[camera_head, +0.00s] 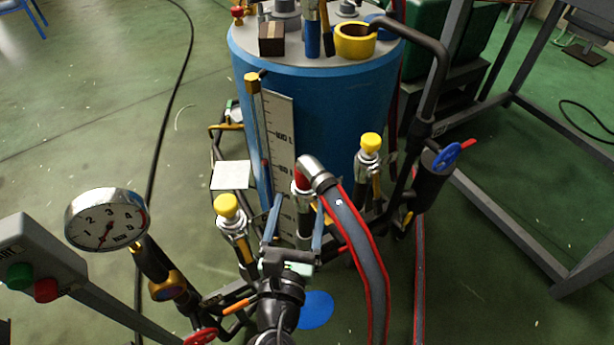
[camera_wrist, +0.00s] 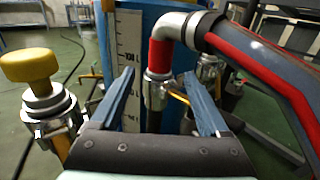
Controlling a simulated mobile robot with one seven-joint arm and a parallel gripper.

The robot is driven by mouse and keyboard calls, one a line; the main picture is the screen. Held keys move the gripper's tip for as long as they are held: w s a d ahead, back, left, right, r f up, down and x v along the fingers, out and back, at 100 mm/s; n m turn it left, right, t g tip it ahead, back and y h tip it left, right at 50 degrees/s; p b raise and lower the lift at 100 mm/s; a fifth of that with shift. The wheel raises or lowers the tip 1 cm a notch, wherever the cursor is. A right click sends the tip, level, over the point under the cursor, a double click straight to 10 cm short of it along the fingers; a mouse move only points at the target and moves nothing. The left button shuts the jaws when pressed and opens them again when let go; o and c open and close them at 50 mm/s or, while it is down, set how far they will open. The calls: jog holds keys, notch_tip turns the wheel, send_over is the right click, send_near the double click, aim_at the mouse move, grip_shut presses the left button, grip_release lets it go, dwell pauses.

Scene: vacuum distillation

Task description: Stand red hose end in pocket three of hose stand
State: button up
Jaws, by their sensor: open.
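The red hose end (camera_head: 300,180) has a red collar below a silver elbow (camera_head: 314,170), from which a grey hose with red stripes (camera_head: 372,265) curves down to the right. The collar sits upright on a metal coupling in front of the blue drum, between two yellow-capped fittings. In the wrist view the red collar (camera_wrist: 160,57) shows between my fingers. My gripper (camera_head: 297,205) is open, its two blue fingers apart on either side of the coupling, with gaps; I cannot tell how far short in depth they are. I cannot identify a hose stand or its pocket three.
Yellow-capped fittings stand left (camera_head: 228,207) and right (camera_head: 369,143) of the hose end. A pressure gauge (camera_head: 106,219) and a button box (camera_head: 38,268) are at the left. The blue drum (camera_head: 335,130) stands behind, with a scale plate (camera_head: 281,150). A grey frame (camera_head: 500,220) stands right.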

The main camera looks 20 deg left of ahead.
aim_at(303, 187)
jog(key=shift+x, duration=3.6)
jog(key=shift+f, duration=0.1)
jog(key=shift+c, duration=0.2)
grip_shut()
